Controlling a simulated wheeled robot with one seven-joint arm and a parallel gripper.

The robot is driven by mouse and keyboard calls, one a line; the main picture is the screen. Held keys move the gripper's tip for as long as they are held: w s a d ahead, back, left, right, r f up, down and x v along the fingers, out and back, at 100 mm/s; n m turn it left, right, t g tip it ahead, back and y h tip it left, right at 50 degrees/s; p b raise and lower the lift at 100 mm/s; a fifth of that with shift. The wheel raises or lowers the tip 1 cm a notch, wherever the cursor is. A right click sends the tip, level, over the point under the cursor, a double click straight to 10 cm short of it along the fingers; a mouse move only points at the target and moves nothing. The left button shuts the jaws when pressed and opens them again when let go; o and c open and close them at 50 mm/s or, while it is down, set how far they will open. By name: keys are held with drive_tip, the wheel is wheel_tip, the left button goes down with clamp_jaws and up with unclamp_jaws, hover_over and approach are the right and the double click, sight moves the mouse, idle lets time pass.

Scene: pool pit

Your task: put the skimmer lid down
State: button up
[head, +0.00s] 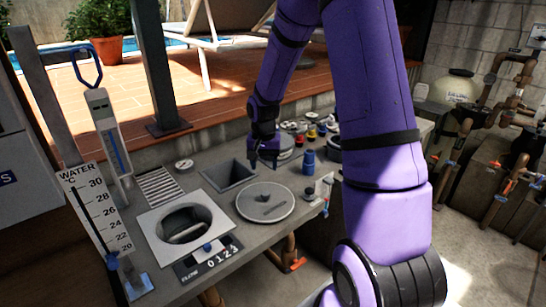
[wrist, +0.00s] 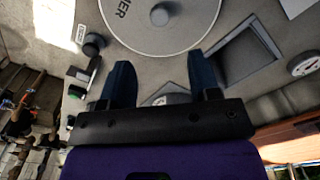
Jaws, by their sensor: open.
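The skimmer lid (head: 265,203) is a round grey disc with a small knob. It lies flat on the grey counter, to the right of the round skimmer opening (head: 185,228) in its pale square frame. In the wrist view the lid (wrist: 150,38) shows only in part, with lettering and a knob, beyond my fingertips. My gripper (head: 264,160) is over the counter behind the lid, apart from it. Its two dark blue fingers (wrist: 162,66) are spread open, with no lid between them.
A square recess (head: 230,174) is sunk in the counter beside the lid. A blue cylinder (head: 308,161) and several coloured knobs stand to the right and behind. A round gauge (head: 184,164), a grille (head: 158,186) and a water thermometer (head: 98,208) are to the left.

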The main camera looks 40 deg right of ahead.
drive_tip(key=s+a+r+n+t, duration=0.25)
drive_tip(key=s+a+r, duration=0.25)
drive_tip(key=s+r, duration=0.5)
drive_tip(key=s+a+r+n+t, duration=0.1)
drive_tip(key=s+a+r+n, duration=0.2)
drive_tip(key=s+a+r, duration=0.75)
drive_tip(key=s+d+r+n+t, duration=0.1)
drive_tip(key=s+d+r+n, duration=0.1)
drive_tip(key=s+r, duration=0.4)
drive_tip(key=shift+d+n+t, duration=0.3)
drive_tip(key=shift+n+t, duration=0.05)
drive_tip(key=shift+n, duration=0.1)
